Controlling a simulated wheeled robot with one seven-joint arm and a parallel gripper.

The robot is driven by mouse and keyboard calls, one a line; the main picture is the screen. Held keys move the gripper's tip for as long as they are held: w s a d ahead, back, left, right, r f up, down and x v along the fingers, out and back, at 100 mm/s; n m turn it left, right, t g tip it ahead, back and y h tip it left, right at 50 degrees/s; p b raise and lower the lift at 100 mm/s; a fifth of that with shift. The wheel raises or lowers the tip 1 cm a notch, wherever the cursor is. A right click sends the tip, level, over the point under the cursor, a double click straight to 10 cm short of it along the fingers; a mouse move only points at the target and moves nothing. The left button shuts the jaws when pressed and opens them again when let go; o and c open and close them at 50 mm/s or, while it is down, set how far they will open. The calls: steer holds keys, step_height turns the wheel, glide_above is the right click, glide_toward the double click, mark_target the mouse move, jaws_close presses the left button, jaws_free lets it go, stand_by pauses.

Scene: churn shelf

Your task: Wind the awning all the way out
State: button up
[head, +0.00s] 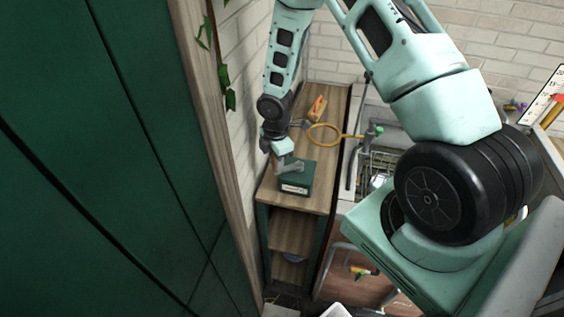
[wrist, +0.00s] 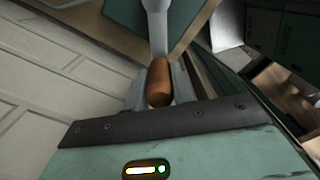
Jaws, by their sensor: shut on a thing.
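A dark green box (head: 296,184) with a pale label stands on the wooden shelf top, a grey crank arm (head: 291,166) at its top. In the wrist view the crank's brown wooden handle (wrist: 159,84) sits between the fingers of my gripper (wrist: 158,92), which is shut on it. The grey crank arm (wrist: 156,28) runs from the handle toward the dark green surface behind. In the head view my gripper (head: 278,152) is small beside the box, and its fingers are hard to make out. I cannot make out the awning in either view.
On the wooden top (head: 314,153) lie an orange item (head: 317,108) and a yellow ring (head: 324,135). A brick wall stands close at the left, with a large green panel (head: 85,160) nearer. A sink area with a rack (head: 376,165) is at the right.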

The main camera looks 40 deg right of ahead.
steer(key=w+d+p, duration=0.3)
steer(key=w+d, duration=0.2)
steer(key=d, duration=0.5)
steer(key=s+d+p, duration=0.1)
steer(key=s+d, duration=0.3)
steer(key=s+a+b, duration=0.4)
steer(key=s+b, duration=0.1)
steer(key=s, duration=0.5)
steer(key=w+a+b, duration=0.1)
steer(key=a, duration=0.7)
steer(key=shift+w+a, duration=0.2)
steer(key=shift+w, duration=0.2)
steer(key=o, duration=1)
steer(key=shift+s+d, duration=0.1)
steer(key=shift+o, duration=0.2)
